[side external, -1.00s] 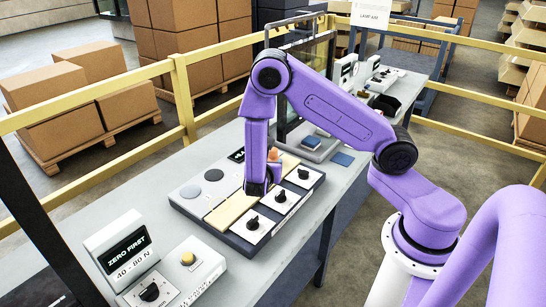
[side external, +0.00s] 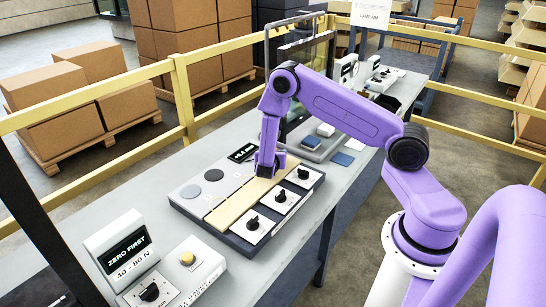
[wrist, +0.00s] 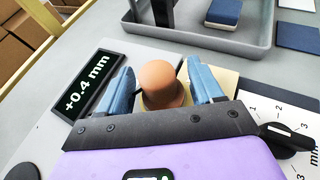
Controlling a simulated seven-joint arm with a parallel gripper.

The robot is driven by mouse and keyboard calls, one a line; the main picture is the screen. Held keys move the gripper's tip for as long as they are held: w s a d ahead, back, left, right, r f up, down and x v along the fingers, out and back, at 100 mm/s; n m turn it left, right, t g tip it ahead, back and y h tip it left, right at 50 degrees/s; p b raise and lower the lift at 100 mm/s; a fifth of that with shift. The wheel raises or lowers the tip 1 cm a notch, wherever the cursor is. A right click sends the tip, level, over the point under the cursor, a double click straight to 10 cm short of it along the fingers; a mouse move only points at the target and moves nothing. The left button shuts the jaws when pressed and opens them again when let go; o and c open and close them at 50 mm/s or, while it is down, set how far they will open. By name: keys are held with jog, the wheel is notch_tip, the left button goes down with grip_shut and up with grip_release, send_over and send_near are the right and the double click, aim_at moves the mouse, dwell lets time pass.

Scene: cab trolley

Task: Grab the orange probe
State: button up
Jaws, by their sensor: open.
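The orange probe (wrist: 163,86), a short upright piece with a rounded top, stands between the two blue fingers of my gripper (wrist: 162,68) in the wrist view. The fingers are open, one on each side; a narrow gap shows to the right of the probe, and contact on the left is hard to judge. In the side view my gripper (side external: 267,168) is low over the far end of the tan strip (side external: 233,206) on the panel, and the probe is hidden behind it.
A display reading +0.4 mm (wrist: 88,86) stands close to the left finger. A grey tray (wrist: 200,38) with a blue-and-white block (wrist: 224,12) lies beyond the probe. White dial plates (side external: 254,226) with black knobs line the panel's right side.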

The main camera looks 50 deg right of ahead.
jog(key=shift+x, duration=0.85)
jog(key=c, duration=1)
jog(key=shift+r, duration=0.15)
